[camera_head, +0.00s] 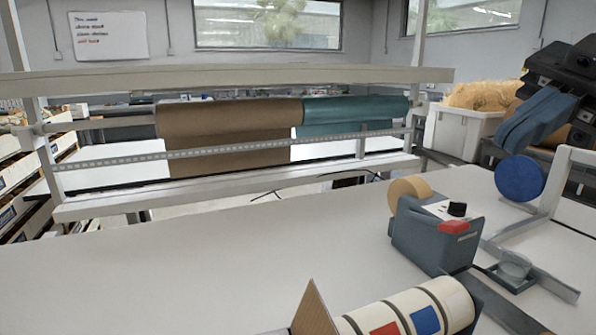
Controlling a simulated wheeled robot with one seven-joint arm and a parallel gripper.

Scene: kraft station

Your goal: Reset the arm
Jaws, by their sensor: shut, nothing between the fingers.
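My gripper is not in view, and I cannot make out any part of my arm for sure. A pale grey worktable (230,265) fills the lower part of the view. A blue-grey tape dispenser (425,240) with a tan roll (408,189) and a red part (453,227) stands on it, right of the middle. At the bottom edge lies a pale roll (392,315) with red and blue squares, partly cut off, beside an upright brown piece (314,312).
A rack with brown (228,145) and teal (345,117) rolls stands behind the table. At right are a white frame (560,185), a blue disc (520,178), a black and blue object (550,100) and a white bin (455,130). The table's left and middle are clear.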

